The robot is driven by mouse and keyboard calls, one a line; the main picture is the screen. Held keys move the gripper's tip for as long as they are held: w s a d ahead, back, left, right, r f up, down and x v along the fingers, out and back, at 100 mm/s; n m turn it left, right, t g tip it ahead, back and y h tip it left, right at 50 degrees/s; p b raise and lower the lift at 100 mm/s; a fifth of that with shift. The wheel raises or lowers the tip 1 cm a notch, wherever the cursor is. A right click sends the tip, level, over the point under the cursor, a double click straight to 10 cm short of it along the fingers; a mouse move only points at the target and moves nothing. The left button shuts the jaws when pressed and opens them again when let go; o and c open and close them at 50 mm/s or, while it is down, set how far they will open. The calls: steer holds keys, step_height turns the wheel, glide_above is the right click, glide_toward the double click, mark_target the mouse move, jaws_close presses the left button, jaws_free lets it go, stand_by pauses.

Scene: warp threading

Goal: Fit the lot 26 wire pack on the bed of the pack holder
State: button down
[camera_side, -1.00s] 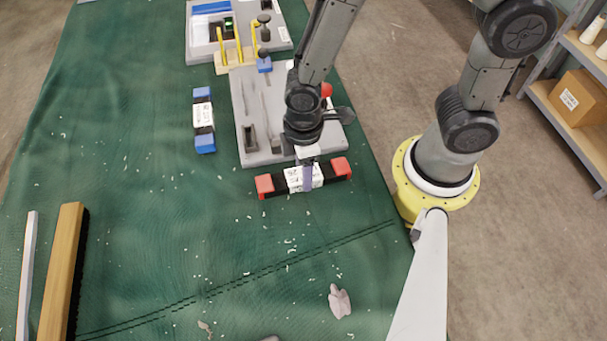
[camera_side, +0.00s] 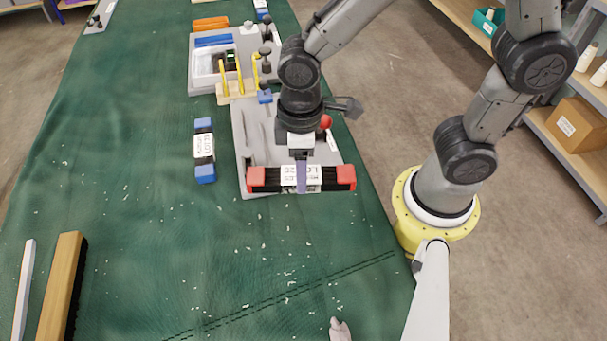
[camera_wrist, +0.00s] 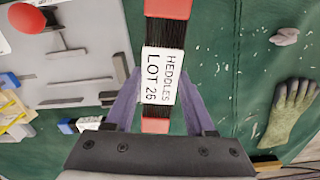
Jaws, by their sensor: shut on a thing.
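The lot 26 wire pack (camera_side: 270,179) is a dark bundle of wires with red end blocks and a white label. In the wrist view its label (camera_wrist: 158,75) reads "HEDDLES LOT 26". My gripper (camera_side: 301,178) is shut on the middle of the pack, with a purple finger on each side, also seen in the wrist view (camera_wrist: 157,105). The pack is held level, seemingly above the near edge of the pack holder (camera_side: 268,140), a grey slotted plate with a red knob (camera_side: 326,122). The pack and my arm hide part of the holder, including much of its right half.
A blue-ended pack (camera_side: 204,150) lies left of the holder. Yellow posts (camera_side: 240,80) and a grey tray (camera_side: 203,75) stand behind it. A wooden brush (camera_side: 62,285) lies at front left. A glove (camera_wrist: 290,108) shows in the wrist view. The green mat in front is mostly clear.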

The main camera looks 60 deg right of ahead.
steer(key=w+d+r+m, duration=0.1)
steer(key=w+d+m, duration=0.6)
steer(key=w+m, duration=0.65)
steer(key=shift+w+d+f+m, duration=0.25)
steer(key=shift+d+f+m, duration=0.15)
steer(key=shift+d+f, duration=0.7)
steer(key=shift+w+d+f+m, duration=0.2)
steer(key=shift+d+f+m, duration=0.15)
steer(key=shift+d+f, duration=0.7)
steer(key=shift+w+d+f+m, duration=0.35)
steer(key=shift+d+f, duration=0.35)
steer(key=shift+f, duration=0.75)
steer(key=shift+s+f, duration=0.1)
steer(key=shift+f, duration=1)
jaws_free()
steer(key=shift+s, duration=0.1)
